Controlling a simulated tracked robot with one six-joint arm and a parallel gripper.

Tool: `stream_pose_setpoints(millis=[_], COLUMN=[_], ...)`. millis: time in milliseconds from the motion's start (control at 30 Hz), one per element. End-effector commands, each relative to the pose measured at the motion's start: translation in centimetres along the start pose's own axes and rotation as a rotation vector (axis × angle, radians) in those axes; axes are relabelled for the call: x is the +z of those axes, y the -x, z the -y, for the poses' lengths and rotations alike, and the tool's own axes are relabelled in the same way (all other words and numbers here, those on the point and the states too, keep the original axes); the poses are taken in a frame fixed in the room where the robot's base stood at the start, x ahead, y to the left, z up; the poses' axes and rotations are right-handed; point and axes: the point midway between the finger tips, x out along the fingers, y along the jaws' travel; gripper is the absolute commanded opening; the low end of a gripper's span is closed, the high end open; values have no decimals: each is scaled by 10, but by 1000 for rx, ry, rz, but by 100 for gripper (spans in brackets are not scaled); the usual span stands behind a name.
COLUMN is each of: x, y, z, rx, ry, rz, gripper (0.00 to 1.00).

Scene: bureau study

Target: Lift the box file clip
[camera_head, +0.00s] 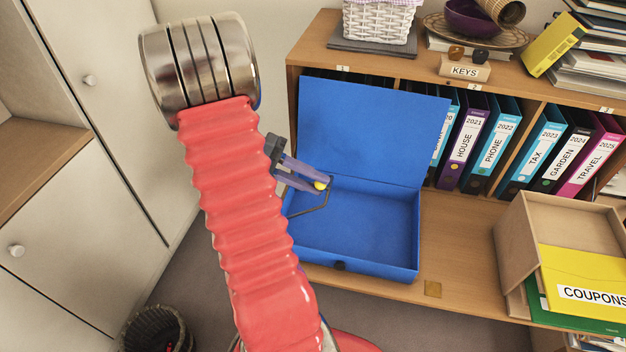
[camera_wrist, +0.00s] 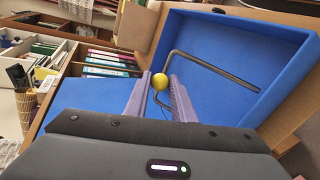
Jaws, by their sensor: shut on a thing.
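The blue box file (camera_head: 356,230) lies open on the wooden shelf, its lid (camera_head: 372,130) standing up at the back. The clip is a bent dark metal wire (camera_head: 326,201) with a yellow knob (camera_head: 320,186), at the left side of the box. In the wrist view the wire (camera_wrist: 215,69) reaches across the blue interior. My gripper (camera_head: 326,184) comes in from the left over the box and is shut on the clip's yellow knob (camera_wrist: 159,81), which sits between the purple fingertips (camera_wrist: 160,84). How far the wire stands off the box floor is hard to tell.
Labelled binders (camera_head: 487,143) stand behind and right of the box. A wooden tray (camera_head: 521,217) with a yellow COUPONS folder (camera_head: 583,281) is at the right. White cupboards (camera_head: 70,230) stand at the left. Bare shelf (camera_head: 455,240) lies between box and tray.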

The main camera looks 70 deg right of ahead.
Motion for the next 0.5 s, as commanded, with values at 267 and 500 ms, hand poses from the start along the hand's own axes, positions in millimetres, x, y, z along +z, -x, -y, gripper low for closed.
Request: stream_pose_setpoints(millis=[267, 500], x=[0, 0], y=[0, 0], z=[-1, -1], rx=[1, 1], ry=[-1, -1], rz=[1, 1], gripper=[24, 41])
